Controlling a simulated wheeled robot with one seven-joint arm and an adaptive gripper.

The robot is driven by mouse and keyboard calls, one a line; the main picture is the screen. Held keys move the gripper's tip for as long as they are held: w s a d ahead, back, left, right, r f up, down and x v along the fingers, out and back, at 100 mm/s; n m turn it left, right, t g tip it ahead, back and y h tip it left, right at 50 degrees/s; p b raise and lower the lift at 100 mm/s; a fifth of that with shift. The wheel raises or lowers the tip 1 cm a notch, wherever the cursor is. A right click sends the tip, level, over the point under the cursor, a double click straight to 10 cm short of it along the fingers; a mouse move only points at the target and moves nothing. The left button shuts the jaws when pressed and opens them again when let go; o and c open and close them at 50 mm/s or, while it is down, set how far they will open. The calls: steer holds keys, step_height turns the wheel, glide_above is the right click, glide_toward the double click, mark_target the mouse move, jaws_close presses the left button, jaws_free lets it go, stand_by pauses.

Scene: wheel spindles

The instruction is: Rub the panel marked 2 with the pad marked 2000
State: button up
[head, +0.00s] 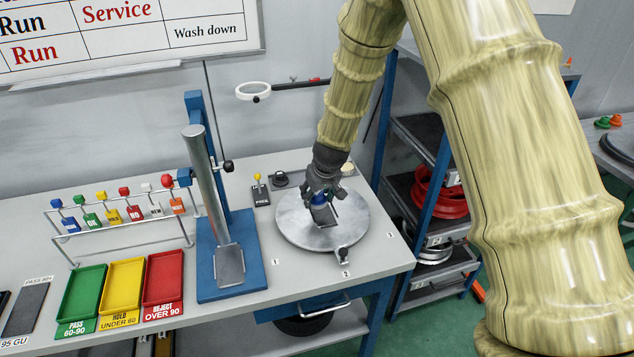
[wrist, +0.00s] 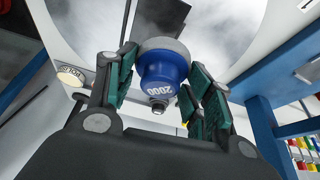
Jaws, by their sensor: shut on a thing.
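My gripper (head: 322,186) is shut on a blue round pad (head: 319,199) over the round grey turntable (head: 290,222). In the wrist view the pad (wrist: 163,72) reads 2000, upside down, and has a grey rim; it sits between the fingers (wrist: 160,54). A dark grey panel (head: 324,216) lies on the turntable just below the pad. A dark square (wrist: 160,14) shows beyond the pad in the wrist view. I cannot tell whether the pad touches a panel. The label 2 (head: 345,274) is on the table at the turntable's front; no number shows on the panel.
A blue stand with a metal column (head: 210,190) rises left of the turntable. Green (head: 82,298), yellow (head: 122,287) and red (head: 164,277) trays lie further left. A magnifier (head: 253,91) reaches out behind. A blue shelf rack (head: 425,130) stands right of the table.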

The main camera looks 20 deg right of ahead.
steer(key=shift+r+p, duration=0.75)
steer(key=shift+r, duration=0.7)
